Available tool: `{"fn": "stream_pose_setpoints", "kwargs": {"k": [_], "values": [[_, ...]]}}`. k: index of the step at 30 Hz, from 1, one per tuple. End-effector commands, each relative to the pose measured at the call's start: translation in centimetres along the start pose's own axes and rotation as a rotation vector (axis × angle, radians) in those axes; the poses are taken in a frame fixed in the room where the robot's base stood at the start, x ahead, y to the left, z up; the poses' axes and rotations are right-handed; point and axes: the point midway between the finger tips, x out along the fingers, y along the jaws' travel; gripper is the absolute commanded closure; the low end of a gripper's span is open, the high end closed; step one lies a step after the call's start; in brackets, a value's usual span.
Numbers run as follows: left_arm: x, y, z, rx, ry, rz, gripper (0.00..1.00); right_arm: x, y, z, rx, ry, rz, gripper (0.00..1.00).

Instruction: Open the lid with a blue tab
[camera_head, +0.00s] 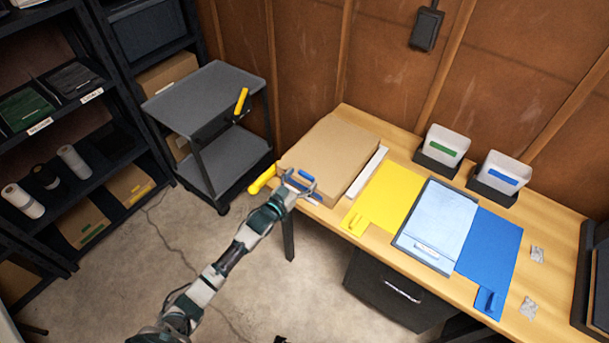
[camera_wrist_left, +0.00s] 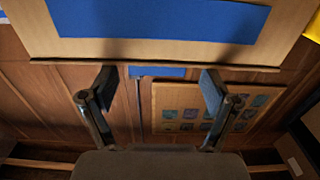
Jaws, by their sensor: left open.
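A large flat brown box or lid (camera_head: 332,150) lies at the left end of the wooden table. Blue pieces show at its front left corner, around my left gripper (camera_head: 300,186). A yellow handle-like piece (camera_head: 262,179) sticks out just left of the gripper. In the left wrist view a blue tab (camera_wrist_left: 157,71) sits at the edge of a tan panel (camera_wrist_left: 285,35) with a wide blue rectangle (camera_wrist_left: 160,20). My left gripper's open fingers (camera_wrist_left: 157,92) stand on either side of the tab, apart from it in the picture. The right gripper is not in view.
On the table (camera_head: 400,285) are a yellow mat (camera_head: 385,195), a grey-framed pale tray (camera_head: 440,220) and a blue mat (camera_head: 492,250). Two white bins (camera_head: 446,140) stand behind. A grey cart (camera_head: 205,90) is at the left. Floor in front is open.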

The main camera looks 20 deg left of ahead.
Motion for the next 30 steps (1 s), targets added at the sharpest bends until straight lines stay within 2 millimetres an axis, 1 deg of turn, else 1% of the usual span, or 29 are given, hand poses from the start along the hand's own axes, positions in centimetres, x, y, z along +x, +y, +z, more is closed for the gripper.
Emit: {"fn": "stream_pose_setpoints", "kwargs": {"k": [1,3,6,15,16,17,18,20,21,23,24,26,30], "values": [[0.8,0.0,0.1,-0.001,0.0,-0.001,0.12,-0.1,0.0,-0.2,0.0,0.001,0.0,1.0],[1.5,0.0,0.1,0.0,0.0,-0.001,0.12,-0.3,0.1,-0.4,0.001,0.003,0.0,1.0],[2.1,0.1,0.0,0.0,-0.001,0.0,0.12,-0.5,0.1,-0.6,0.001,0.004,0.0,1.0],[2.3,0.0,0.0,0.0,-0.001,0.0,0.12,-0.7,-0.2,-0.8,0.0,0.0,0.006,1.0],[2.3,0.0,0.0,0.0,-0.001,0.0,0.18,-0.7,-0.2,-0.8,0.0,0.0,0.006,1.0],[2.3,0.0,0.0,0.0,-0.001,0.0,0.25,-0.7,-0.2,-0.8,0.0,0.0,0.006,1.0],[2.3,0.0,0.0,0.0,-0.001,0.0,0.35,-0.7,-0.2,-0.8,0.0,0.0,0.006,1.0],[2.3,0.0,0.0,0.0,-0.001,-0.001,0.5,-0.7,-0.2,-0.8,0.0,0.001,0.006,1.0],[2.3,0.0,0.0,0.0,-0.001,-0.001,0.6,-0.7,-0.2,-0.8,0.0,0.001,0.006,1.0],[2.3,-0.1,0.0,0.0,-0.001,-0.001,0.75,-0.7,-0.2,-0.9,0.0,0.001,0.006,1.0],[2.3,-0.1,0.0,0.0,-0.001,-0.001,0.85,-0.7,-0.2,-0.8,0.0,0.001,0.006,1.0],[2.3,-0.1,0.0,0.0,-0.001,-0.001,1.0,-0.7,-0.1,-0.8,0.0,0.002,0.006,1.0],[2.3,-0.1,-0.1,0.0,-0.002,-0.002,1.0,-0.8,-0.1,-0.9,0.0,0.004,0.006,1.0]]}}
